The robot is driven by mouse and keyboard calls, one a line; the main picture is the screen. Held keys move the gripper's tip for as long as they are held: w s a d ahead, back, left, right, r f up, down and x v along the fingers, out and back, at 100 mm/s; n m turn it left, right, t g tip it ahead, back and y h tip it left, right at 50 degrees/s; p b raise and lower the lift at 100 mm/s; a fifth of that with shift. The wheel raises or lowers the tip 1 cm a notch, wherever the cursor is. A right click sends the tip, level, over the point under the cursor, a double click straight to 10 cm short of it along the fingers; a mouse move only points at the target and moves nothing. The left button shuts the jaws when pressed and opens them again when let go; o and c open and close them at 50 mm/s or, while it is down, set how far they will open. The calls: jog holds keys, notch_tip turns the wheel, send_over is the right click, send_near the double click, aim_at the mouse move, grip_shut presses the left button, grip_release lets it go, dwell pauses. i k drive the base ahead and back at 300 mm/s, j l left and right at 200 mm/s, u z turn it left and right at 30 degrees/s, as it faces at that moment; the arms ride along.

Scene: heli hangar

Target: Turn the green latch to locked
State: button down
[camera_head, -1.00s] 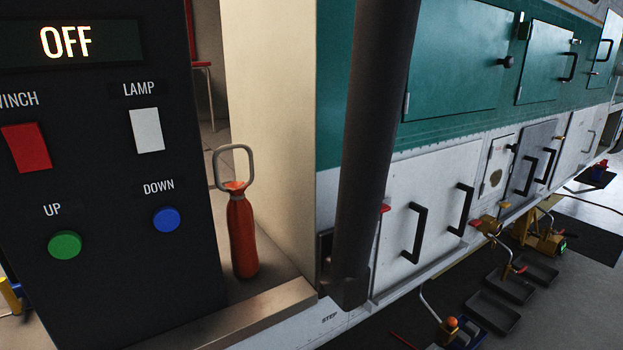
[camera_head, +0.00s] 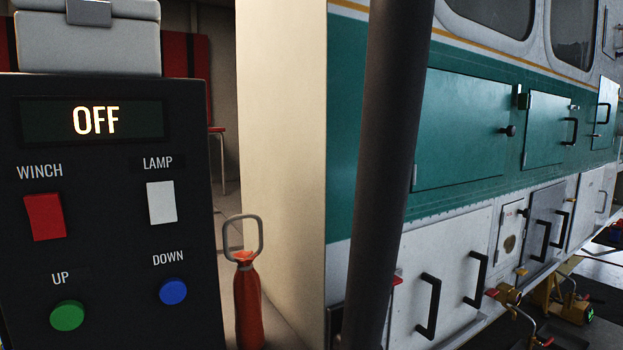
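My gripper is not in view.
A black control box (camera_head: 110,230) reading OFF, with switches and buttons, fills the left. A dark post (camera_head: 388,150) stands between it and the green doors. A red cylinder (camera_head: 247,300) stands by the box. White lower doors (camera_head: 440,260) have black handles.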

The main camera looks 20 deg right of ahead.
aim_at(520, 100)
jog(key=l+z, duration=0.1)
jog(key=l, duration=0.25)
jog(key=i+l+z, duration=0.1)
jog(key=l, duration=0.2)
jog(key=i+l+z, duration=0.1)
jog(key=l, duration=0.25)
jog(key=i+l+z, duration=0.1)
jog(key=l, duration=0.2)
jog(key=i, duration=0.05)
